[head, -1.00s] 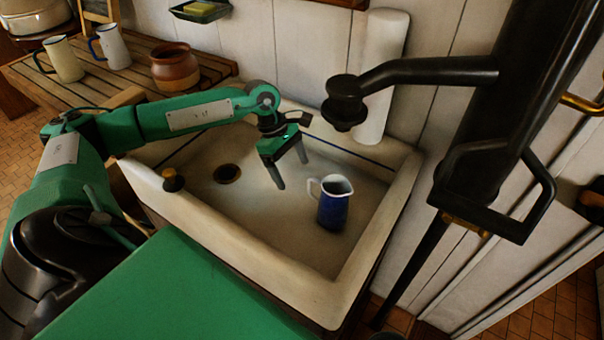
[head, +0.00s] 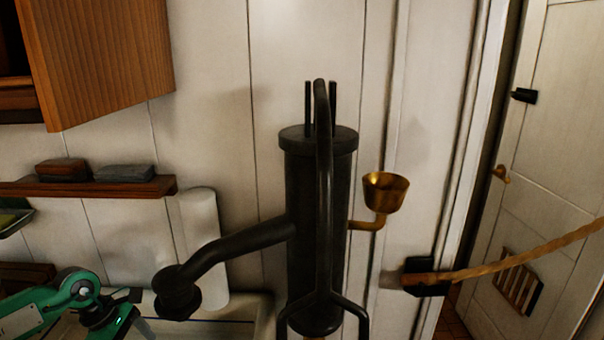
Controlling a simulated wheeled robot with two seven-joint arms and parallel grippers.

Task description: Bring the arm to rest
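My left arm, green, shows at the lower left of the head view, in front of the wall. The green wrist (head: 108,318) points down near the bottom edge. The fingers of my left gripper are cut off by the frame, so their state is hidden. My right arm and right gripper are not in view. Only the back rim of the sink (head: 225,304) shows at the bottom; the jug in the basin is out of frame.
A black hand pump (head: 313,200) with a spout (head: 235,244) stands in the middle. A brass cup (head: 386,192) sits on its side. A white roll (head: 203,240), a small shelf (head: 95,188), a wooden cabinet (head: 98,55) and a rope (head: 510,262) are around it.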

